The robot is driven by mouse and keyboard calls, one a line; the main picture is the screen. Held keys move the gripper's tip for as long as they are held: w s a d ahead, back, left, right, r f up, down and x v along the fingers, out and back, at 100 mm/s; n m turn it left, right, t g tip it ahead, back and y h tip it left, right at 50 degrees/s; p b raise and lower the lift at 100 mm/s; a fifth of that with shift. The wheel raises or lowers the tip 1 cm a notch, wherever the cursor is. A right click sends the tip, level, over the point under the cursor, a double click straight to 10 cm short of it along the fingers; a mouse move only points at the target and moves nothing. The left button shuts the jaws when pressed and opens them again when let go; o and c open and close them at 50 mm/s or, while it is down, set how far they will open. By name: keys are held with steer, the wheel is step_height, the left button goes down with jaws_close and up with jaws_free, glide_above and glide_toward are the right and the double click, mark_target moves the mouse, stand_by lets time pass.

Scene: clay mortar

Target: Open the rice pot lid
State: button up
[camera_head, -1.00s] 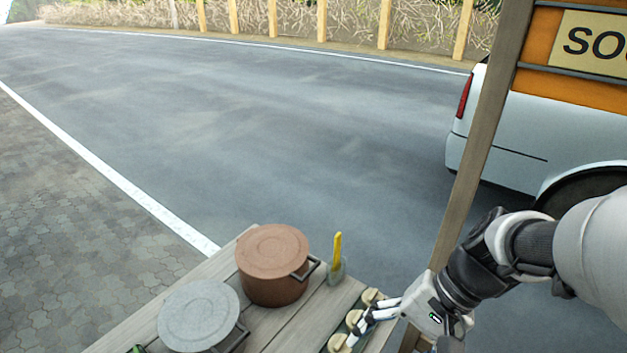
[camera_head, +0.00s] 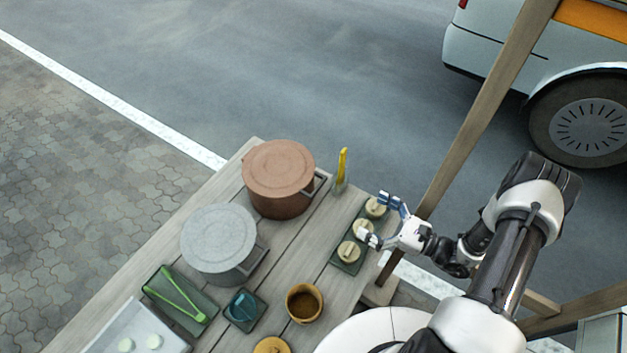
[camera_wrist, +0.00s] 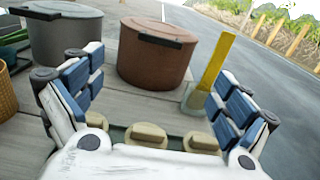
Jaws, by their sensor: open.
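Two lidded pots stand on the wooden table; I cannot tell which is the rice pot. The reddish-brown pot (camera_head: 278,178) is at the far end, its lid on and a dark handle at its right. The grey pot (camera_head: 218,240) stands nearer, also lidded, with a dark handle at its lower right. My gripper (camera_head: 374,217) is open and empty, right of both pots, by the tray of round pieces. In the wrist view my open fingers (camera_wrist: 155,100) frame the brown pot (camera_wrist: 152,62) ahead, apart from it; the grey pot (camera_wrist: 65,40) is at upper left.
A dark tray (camera_head: 333,263) holds round beige pieces (camera_head: 349,251). A yellow-handled tool (camera_head: 342,165) stands in a small holder behind it. Green tongs (camera_head: 178,297), a teal cup (camera_head: 242,307) and a brown bowl (camera_head: 304,302) are nearer. A wooden post (camera_head: 470,125) rises at right.

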mark_target(320, 188)
steer(key=shift+w+a+f, duration=0.15)
steer(key=shift+f, duration=0.05)
steer(key=b+x, duration=0.1)
steer(key=x, duration=1.6)
steer(key=shift+r, duration=0.1)
steer(key=shift+c, duration=0.2)
